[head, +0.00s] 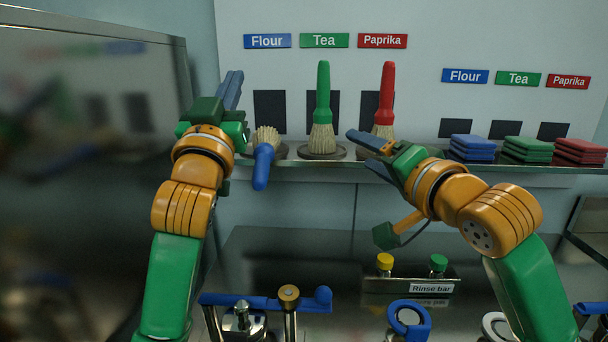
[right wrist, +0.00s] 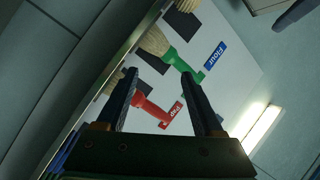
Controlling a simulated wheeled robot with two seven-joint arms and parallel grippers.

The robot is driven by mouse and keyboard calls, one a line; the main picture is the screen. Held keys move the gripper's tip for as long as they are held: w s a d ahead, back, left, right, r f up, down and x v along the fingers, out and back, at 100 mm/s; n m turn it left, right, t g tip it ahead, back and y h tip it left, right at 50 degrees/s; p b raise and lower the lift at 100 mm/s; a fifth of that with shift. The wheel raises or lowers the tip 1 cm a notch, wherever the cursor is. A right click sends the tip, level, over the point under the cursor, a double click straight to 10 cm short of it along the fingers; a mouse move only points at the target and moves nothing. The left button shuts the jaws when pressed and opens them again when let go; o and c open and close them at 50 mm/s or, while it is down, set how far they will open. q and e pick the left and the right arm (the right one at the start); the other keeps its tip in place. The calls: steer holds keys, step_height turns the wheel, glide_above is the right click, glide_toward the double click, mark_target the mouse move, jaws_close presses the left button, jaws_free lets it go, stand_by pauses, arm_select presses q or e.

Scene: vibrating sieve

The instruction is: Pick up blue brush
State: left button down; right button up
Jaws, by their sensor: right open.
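The blue brush (head: 263,166) is tipped over at the Flour spot at the left end of the shelf. Its pale bristles rest at the back and its blue handle sticks out over the front edge, pointing down toward me. My left gripper (head: 233,88) is up and to the left of the brush, fingers pointing upward, apart from the handle; its finger gap is hard to see. My right gripper (head: 361,151) is open and empty, in front of the shelf near the red brush. Its two fingers also show in the right wrist view (right wrist: 158,90).
A green brush (head: 322,108) and a red brush (head: 386,100) stand upright on the shelf (head: 352,162). Stacked blue, green and red pads (head: 527,150) lie to the right. Below are a rinse bar (head: 411,283) with small bottles and blue-handled fittings. A dark panel (head: 90,150) stands close on the left.

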mark_target(267, 169)
steer(key=s+a+f+n+g+y, duration=0.1)
steer(key=s+a+n+g+y, duration=0.1)
steer(key=s+a+g, duration=0.2)
steer(key=s+a, duration=0.3)
steer(key=a, duration=0.2)
steer(key=shift+s+a+g, duration=0.15)
steer(key=shift+a+g, duration=0.15)
steer(key=shift+a, duration=0.1)
steer(key=x, duration=1.2)
jaws_close()
arm_select(q)
steer(key=shift+r, duration=0.6)
